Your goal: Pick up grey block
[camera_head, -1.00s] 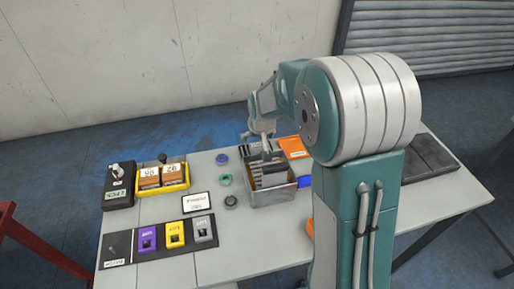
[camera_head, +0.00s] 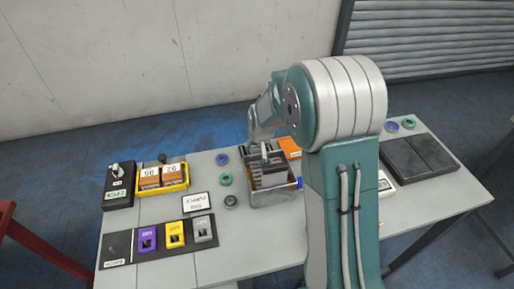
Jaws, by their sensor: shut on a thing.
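My gripper (camera_head: 264,153) is over the grey metal bin (camera_head: 274,199), at its back part. It is shut on a grey block, which is small here and hard to tell apart from the fingers and the dark and grey slabs standing in the bin. Another grey piece with a label (camera_head: 202,230) lies on the black mat at the front left, beside a yellow piece (camera_head: 174,235) and a purple piece (camera_head: 147,239). My gripper is well away from these three.
A yellow tray (camera_head: 163,190) with brown boxes and a black switch box (camera_head: 119,187) stand at the left. Blue, green and dark rings lie left of the bin. An orange item (camera_head: 290,147) is behind it. A dark flat pad (camera_head: 420,157) lies at the right.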

